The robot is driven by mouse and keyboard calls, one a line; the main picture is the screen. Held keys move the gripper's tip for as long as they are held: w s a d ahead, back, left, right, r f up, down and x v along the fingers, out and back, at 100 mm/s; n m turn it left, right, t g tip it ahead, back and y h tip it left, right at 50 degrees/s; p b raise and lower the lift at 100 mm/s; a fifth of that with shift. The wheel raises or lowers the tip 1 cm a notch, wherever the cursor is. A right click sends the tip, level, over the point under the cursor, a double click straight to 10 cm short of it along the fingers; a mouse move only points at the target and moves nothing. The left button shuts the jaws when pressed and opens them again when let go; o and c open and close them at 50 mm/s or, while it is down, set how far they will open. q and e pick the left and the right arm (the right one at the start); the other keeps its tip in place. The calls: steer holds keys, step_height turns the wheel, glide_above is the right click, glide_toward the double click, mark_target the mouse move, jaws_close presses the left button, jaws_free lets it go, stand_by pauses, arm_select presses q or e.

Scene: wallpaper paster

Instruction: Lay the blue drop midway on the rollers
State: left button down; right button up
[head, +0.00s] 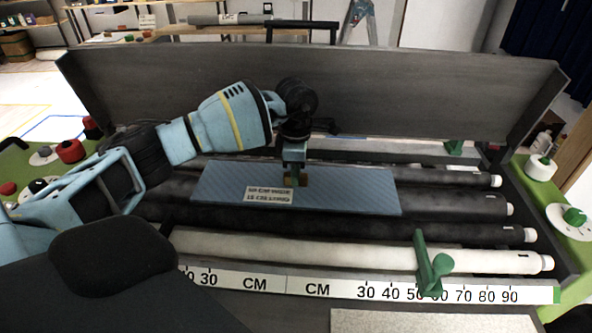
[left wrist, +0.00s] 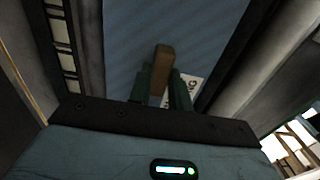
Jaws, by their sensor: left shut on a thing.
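The blue drop is a flat blue striped panel (head: 345,190) with a white printed label and a small wooden handle (head: 291,184). It lies lengthwise over the black rollers (head: 450,205), roughly level and near the middle of their length. I cannot tell whether it rests on them or hangs just above. My left gripper (head: 294,172) points down and is shut on the handle. In the left wrist view the fingers (left wrist: 162,88) flank the handle (left wrist: 162,70), with the blue panel (left wrist: 190,25) behind. My right gripper is not in view.
A white roller (head: 360,252) lies in front of the black ones. A ruler strip (head: 335,287) marked CM runs along the front, with a green lever (head: 431,265) above it. A tall grey board (head: 400,95) stands behind. Green side panels with knobs (head: 541,167) flank the machine.

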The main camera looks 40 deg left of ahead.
arm_select(q)
steer(key=c, duration=1.7)
jaws_free()
steer(key=shift+f, duration=0.15)
steer(key=shift+c, duration=0.2)
steer(key=o, duration=0.4)
steer(key=shift+o, duration=0.2)
step_height(320, 180, up, 12)
steer(key=shift+r, duration=0.2)
